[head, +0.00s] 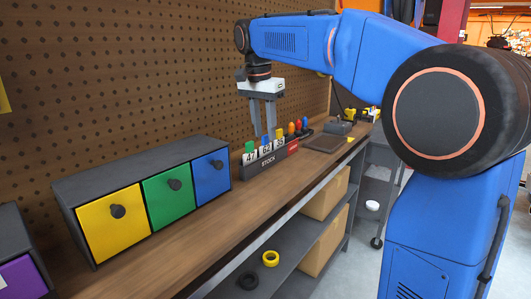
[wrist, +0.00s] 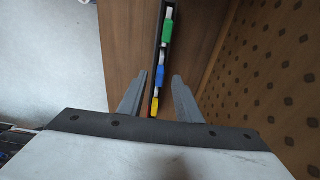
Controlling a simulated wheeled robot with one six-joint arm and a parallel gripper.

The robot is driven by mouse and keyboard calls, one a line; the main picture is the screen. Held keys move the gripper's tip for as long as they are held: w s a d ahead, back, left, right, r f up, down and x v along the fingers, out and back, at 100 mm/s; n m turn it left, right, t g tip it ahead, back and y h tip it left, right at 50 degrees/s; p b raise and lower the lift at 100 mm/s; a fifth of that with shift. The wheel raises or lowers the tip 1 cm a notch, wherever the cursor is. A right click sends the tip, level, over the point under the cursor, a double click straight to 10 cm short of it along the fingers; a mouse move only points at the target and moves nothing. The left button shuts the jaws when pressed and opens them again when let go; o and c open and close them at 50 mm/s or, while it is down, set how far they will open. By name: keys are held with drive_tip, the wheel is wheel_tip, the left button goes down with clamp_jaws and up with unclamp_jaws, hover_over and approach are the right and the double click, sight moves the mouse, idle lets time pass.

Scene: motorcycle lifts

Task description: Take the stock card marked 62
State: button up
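A dark card rack labelled STOCK (head: 268,162) stands on the wooden bench. It holds upright cards: 47 with a green tab (head: 249,156), the card marked 62 with a blue tab (head: 266,150), and another with a yellow tab (head: 279,142), its number too small to read surely. My gripper (head: 265,134) points down over the rack, fingers apart and empty. In the wrist view the blue tab (wrist: 160,74) lies between the fingertips (wrist: 158,77). The green tab (wrist: 168,29) is beyond them and the yellow tab (wrist: 154,106) nearer the palm. Whether the fingers reach card height is unclear.
A drawer cabinet with yellow, green and blue fronts (head: 165,207) stands left of the rack. Right of the rack are small coloured items (head: 299,128) and a dark flat tray (head: 325,144). A pegboard wall (head: 130,90) rises close behind. Boxes and rings lie on the shelf below.

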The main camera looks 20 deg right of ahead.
sight(266, 147)
drive_tip(key=shift+w+d+f, duration=0.1)
drive_tip(key=shift+d+f, duration=0.1)
drive_tip(key=shift+f, duration=1.2)
clamp_jaws()
drive_tip(key=shift+r, duration=0.15)
